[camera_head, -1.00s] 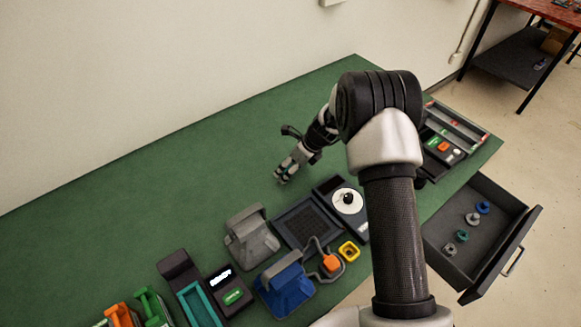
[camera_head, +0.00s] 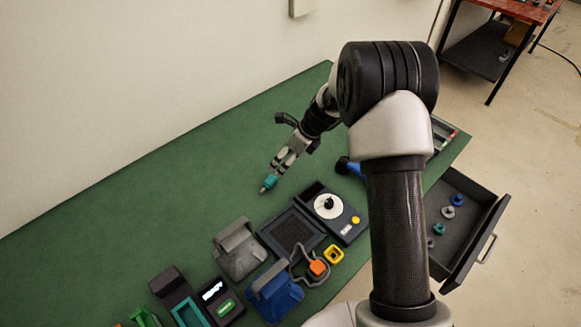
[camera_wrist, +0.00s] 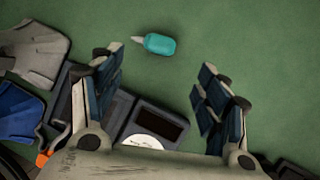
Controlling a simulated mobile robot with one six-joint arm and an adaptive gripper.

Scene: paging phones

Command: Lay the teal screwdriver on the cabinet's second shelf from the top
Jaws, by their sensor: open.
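The teal screwdriver (camera_head: 270,182), with a stubby handle and a pale tip, lies on the green bench top (camera_head: 190,185). In the wrist view the teal screwdriver (camera_wrist: 158,44) lies ahead of the fingers, with its tip pointing left. My gripper (camera_head: 280,164) is just behind and above it in the head view, apart from it. In the wrist view my gripper (camera_wrist: 160,80) is open, with nothing between its fingers. The cabinet and its shelves are in neither view.
A scale-like device with a white dial (camera_head: 328,206), a dark tray (camera_head: 292,229), and grey (camera_head: 239,248) and blue (camera_head: 275,292) holders stand along the near side. An open drawer (camera_head: 462,255) holds several knobs at right. The bench's far left is clear.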

